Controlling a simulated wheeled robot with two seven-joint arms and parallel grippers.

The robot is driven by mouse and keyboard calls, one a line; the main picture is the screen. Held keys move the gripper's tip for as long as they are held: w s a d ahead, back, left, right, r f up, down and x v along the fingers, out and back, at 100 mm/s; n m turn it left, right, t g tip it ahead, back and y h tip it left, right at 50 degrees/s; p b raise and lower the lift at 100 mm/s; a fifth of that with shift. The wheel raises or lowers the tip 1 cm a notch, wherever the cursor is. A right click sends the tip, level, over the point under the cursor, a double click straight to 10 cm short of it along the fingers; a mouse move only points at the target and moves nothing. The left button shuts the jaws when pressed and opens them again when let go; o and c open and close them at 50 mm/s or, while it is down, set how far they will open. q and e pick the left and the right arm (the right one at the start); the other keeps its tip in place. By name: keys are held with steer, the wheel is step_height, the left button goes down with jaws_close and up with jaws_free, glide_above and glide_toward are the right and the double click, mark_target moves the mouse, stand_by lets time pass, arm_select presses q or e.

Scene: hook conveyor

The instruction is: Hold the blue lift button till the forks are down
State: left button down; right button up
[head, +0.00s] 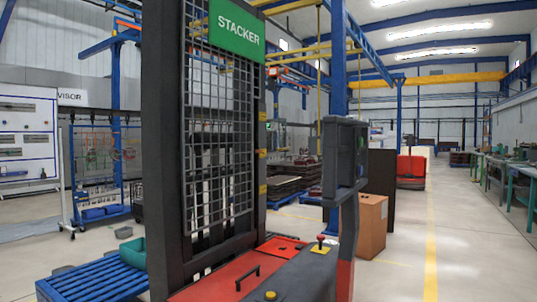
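The stacker fills the middle of the head view, with a dark mast (159,150), a mesh guard and a green STACKER sign (236,28). Its red body (215,288) is at the bottom. A dark control head (341,150) stands upright on a tiller arm on its right side. I cannot make out a blue lift button on it. A red knob on a yellow base (321,240) and a yellow button (270,296) sit on the body's top. The forks are not clearly seen behind the mast. Neither of my grippers is in view.
A blue slatted platform (92,281) and a teal bin (133,251) are at the lower left. A brown box (372,225) stands just right of the stacker. The aisle with a yellow floor line (431,230) is clear; workbenches line the far right.

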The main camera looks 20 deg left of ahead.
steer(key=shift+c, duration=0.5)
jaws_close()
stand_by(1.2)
